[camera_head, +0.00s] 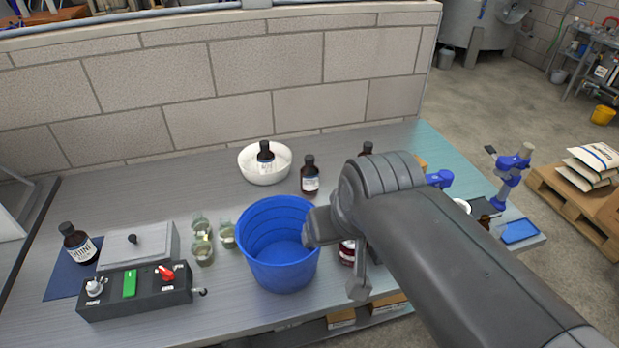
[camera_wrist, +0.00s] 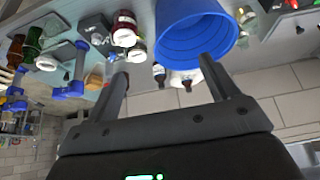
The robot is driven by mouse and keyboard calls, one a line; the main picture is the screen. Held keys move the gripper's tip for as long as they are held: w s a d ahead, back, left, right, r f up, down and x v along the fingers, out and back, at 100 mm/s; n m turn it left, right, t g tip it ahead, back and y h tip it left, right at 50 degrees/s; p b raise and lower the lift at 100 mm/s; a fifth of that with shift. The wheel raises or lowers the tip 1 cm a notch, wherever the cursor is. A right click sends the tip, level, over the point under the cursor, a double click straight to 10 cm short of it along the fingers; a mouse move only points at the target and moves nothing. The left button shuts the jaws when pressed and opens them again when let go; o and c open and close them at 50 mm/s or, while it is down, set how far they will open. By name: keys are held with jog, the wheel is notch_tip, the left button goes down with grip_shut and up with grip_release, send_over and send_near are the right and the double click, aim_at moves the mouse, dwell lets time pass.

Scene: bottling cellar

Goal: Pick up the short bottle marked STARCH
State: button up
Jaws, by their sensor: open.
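No label reads clearly as STARCH, so I cannot tell which bottle it is. Dark bottles with pale labels stand in the head view: one in a white bowl (camera_head: 265,158), one behind the blue bucket (camera_head: 309,175), one partly hidden behind my arm (camera_head: 366,150), and one tilted on a blue mat at the left (camera_head: 76,243). A dark red container (camera_head: 347,252) is mostly hidden by my arm. My gripper (camera_wrist: 162,72) is open and empty, its fingers apart in the wrist view. It is above the bench, close to the bucket's right side.
The blue bucket (camera_head: 278,284) stands mid-bench. Several glass vessels (camera_head: 203,250) and a control box (camera_head: 135,291) are to its left. A blue clamp stand (camera_head: 511,172) is at the right end. A block wall (camera_head: 210,80) backs the bench. The bench's back left is clear.

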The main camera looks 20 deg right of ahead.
jog(key=w+d+r+m+g, duration=0.1)
jog(key=w+r, duration=0.3)
jog(key=w, duration=0.6)
jog(key=m+g, duration=0.4)
jog(key=g, duration=0.1)
send_over(309, 166)
jog(key=f, duration=1.3)
jog(key=shift+w+d, duration=0.1)
jog(key=shift+w, duration=0.1)
jog(key=shift+w+f, duration=0.15)
jog(key=shift+f, duration=0.15)
jog(key=shift+m, duration=0.3)
notch_tip(309, 166, down, 5)
jog(key=shift+f, duration=0.15)
jog(key=shift+w+d+f, duration=0.1)
jog(key=shift+w+f, duration=0.05)
jog(key=shift+f, duration=1.2)
jog(key=shift+w+d+f, duration=0.1)
jog(key=shift+f, duration=1.25)
jog(key=shift+c, duration=0.4)
